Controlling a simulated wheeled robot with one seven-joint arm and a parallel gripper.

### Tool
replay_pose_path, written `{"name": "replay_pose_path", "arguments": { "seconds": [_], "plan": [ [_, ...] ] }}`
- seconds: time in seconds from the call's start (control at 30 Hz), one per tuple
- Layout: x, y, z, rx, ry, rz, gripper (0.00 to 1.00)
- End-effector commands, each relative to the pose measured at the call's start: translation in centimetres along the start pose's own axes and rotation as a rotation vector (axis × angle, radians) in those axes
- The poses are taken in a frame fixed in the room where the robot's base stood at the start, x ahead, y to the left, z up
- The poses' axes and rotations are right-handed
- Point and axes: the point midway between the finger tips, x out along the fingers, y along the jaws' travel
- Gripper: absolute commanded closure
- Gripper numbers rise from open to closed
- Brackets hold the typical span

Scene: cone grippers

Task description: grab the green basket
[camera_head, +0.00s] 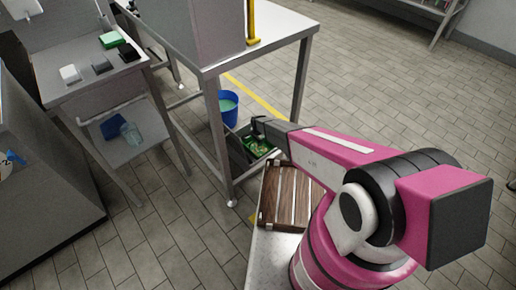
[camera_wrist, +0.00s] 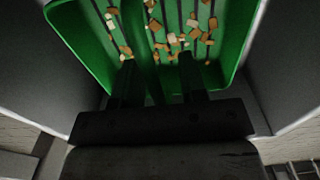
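The green basket (camera_head: 258,147) sits low under the metal table, on its lower shelf. In the wrist view the green basket (camera_wrist: 235,35) fills the upper part, with small brown and pale pieces lying in its slatted bottom. A green handle bar (camera_wrist: 141,45) runs down the view toward my gripper (camera_wrist: 158,66). My gripper's two dark fingers are apart, with the handle between them, nearer the left finger. No grip on it shows. In the head view my gripper (camera_head: 258,128) is over the basket and partly hides it.
The table's front leg (camera_head: 219,145) stands left of the basket, and a blue bucket (camera_head: 228,107) is behind it. A slatted wooden crate (camera_head: 290,197) lies in front, beneath my arm. A side table (camera_head: 85,75) with small items stands at left.

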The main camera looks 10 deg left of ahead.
Motion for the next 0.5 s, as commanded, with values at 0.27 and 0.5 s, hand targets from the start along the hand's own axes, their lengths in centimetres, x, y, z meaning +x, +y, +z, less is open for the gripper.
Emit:
{"name": "replay_pose_path", "arguments": {
  "seconds": [0.27, 0.5],
  "plan": [
    [-0.03, 0.04, 0.01, 0.000, 0.000, 0.000, 0.94],
    [-0.06, 0.04, 0.01, 0.000, 0.000, 0.000, 1.00]
  ]
}}
